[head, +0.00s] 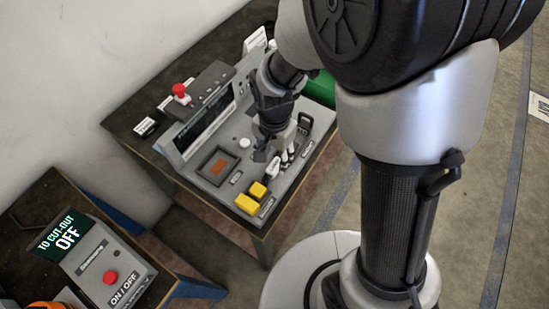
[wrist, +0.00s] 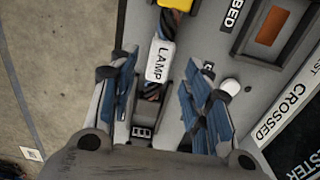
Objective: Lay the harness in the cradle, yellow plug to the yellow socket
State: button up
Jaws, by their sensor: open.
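The harness shows in the wrist view as a dark twisted cable (wrist: 152,91) with a white LAMP label (wrist: 160,61). A yellow block (wrist: 176,4) is at its top end, cut by the frame edge, and a grey part with small slots (wrist: 141,131) is at the other. In the head view two yellow blocks (head: 257,190) (head: 246,204) sit together at the panel's near edge; I cannot tell which is plug or socket. My gripper (wrist: 162,80) is open, its blue-padded fingers on either side of the cable. In the head view my gripper (head: 268,148) is low over the panel and hides part of the harness.
The grey tester panel (head: 205,193) has a recessed tray with an orange patch (head: 218,166), a white knob (head: 244,142) and a raised display behind. A black part (head: 305,121) stands at the right. A red button (head: 180,90) is behind. A cut-out box (head: 105,272) is at lower left.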

aim_at(275, 165)
jog(key=s+d+r+n+t+p, duration=0.1)
jog(key=s+d+r+n, duration=0.15)
jog(key=r, duration=0.65)
jog(key=s+d+r+n+t+p, duration=0.1)
jog(key=s+d+r, duration=0.15)
jog(key=r, duration=0.75)
jog(key=s+d+r+n+t, duration=0.2)
jog(key=s+d+r+n, duration=0.2)
jog(key=s, duration=0.4)
jog(key=shift+s+d+r+t, duration=0.3)
jog(key=shift+d+r, duration=0.3)
jog(key=shift+d, duration=0.35)
jog(key=shift+c, duration=0.5)
